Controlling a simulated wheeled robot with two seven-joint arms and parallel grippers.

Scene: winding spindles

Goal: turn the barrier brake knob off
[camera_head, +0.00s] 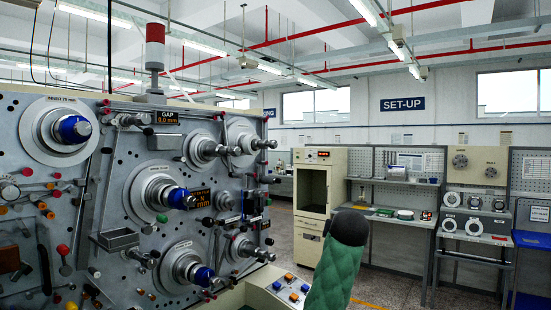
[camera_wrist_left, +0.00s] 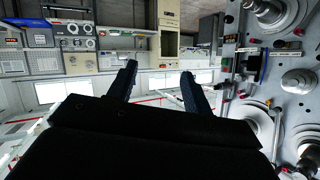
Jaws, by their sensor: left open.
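The winding machine panel (camera_head: 110,180) fills the left of the head view. It bears several small coloured knobs, among them a red knob (camera_head: 62,250) and a green knob (camera_head: 162,217). I cannot tell which is the barrier brake knob; no label for it is legible. The left wrist view also shows the panel (camera_wrist_left: 235,75), at right and turned over. My left gripper (camera_wrist_left: 158,75) is open and empty, its two black fingers apart, with the panel off to their right. It touches no knob. My right gripper is out of view.
A green padded arm link with a black end (camera_head: 348,228) rises in the lower middle of the head view. A button box (camera_head: 285,289) stands beside the machine. A cream cabinet (camera_head: 318,205) and a workbench (camera_head: 395,218) stand behind. Open floor lies between.

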